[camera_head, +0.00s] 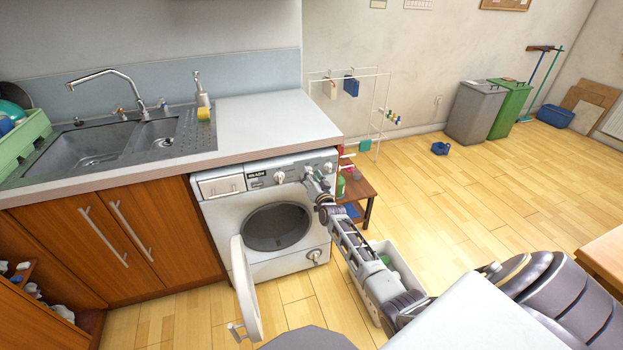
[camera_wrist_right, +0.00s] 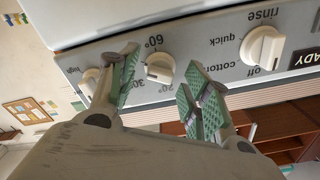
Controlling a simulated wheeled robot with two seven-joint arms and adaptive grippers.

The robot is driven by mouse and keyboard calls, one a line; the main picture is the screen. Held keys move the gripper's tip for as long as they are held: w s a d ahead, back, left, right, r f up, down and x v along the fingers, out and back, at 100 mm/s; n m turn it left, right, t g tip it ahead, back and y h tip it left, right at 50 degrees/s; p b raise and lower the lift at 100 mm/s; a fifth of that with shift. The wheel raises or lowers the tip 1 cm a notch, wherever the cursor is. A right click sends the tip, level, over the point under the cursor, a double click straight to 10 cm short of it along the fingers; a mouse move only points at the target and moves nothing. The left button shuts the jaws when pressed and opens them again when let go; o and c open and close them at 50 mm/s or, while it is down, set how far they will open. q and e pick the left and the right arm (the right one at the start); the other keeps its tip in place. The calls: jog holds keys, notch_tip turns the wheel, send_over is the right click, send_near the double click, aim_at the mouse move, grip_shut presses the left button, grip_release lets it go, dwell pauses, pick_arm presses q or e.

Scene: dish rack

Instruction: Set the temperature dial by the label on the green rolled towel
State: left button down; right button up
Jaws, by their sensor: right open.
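The white washing machine (camera_head: 222,218) stands under the counter with its round door open. Its temperature dial (camera_wrist_right: 160,68) is a white knob with printed degree marks, 60° and 30° among them. In the right wrist view, which is upside down, my right gripper (camera_wrist_right: 164,86) is open, its green-padded fingers apart on either side of this dial. I cannot tell whether they touch it. In the head view my right gripper (camera_head: 311,181) is at the control panel and covers part of it. A green rolled towel and its label cannot be made out. My left gripper is not in view.
The program dial (camera_wrist_right: 262,46) and another dial (camera_wrist_right: 90,82) flank the temperature dial. The open door (camera_head: 246,290) sticks out in front. A white basket (camera_head: 408,268) stands partly behind my right arm. A small wooden shelf (camera_head: 362,190) is beside the machine.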

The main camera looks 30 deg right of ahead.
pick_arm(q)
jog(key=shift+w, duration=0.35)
pick_arm(e)
jog(key=v, duration=1.2)
dwell(0.4)
jog(key=shift+f, duration=0.1)
dwell(0.5)
